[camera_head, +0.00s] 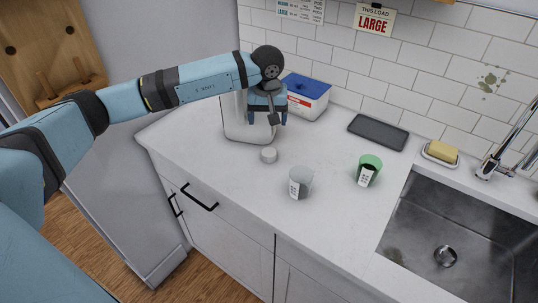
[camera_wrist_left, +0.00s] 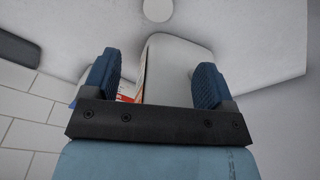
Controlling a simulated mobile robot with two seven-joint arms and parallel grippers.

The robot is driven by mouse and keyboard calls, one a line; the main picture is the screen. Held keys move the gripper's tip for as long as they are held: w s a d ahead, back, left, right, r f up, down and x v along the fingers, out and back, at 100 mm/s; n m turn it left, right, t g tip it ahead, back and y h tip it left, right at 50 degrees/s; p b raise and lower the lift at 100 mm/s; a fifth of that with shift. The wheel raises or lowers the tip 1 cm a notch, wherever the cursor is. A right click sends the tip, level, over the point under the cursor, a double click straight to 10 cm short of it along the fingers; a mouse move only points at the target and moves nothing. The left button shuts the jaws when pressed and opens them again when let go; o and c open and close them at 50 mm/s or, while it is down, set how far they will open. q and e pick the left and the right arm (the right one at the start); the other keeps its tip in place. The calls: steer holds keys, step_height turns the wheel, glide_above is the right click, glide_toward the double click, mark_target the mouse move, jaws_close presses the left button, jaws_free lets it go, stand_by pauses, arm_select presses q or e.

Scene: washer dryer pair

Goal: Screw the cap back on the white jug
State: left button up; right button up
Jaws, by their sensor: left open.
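The white jug (camera_head: 236,122) stands upright on the counter near its left end, partly hidden behind my left gripper. Its top and mouth are covered by my gripper in the head view. A small round white cap (camera_head: 269,155) lies on the counter just in front of the jug, apart from it. My left gripper (camera_head: 265,117) points down at the jug's upper part, fingers apart. In the left wrist view the pale jug body (camera_wrist_left: 178,65) shows between the two open fingers (camera_wrist_left: 157,80), with a gap at the right finger. The cap (camera_wrist_left: 157,9) shows beyond it. My right gripper is out of view.
A blue-lidded box (camera_head: 306,94) stands close behind the jug. A clear cup (camera_head: 301,181), a green cup (camera_head: 369,170), a dark tray (camera_head: 378,132) and a soap dish (camera_head: 440,154) are to the right, beside the sink (camera_head: 440,225). The counter front is clear.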

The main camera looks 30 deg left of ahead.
arm_select(q)
glide_above(269, 152)
step_height(269, 152, down, 9)
steer(key=shift+s+r+p, duration=0.15)
steer(key=shift+p, duration=0.25)
stand_by(0.3)
steer(key=shift+f, duration=0.3)
step_height(269, 152, down, 5)
steer(key=shift+r+p, duration=0.15)
steer(key=shift+p, duration=0.5)
steer(key=c, duration=1)
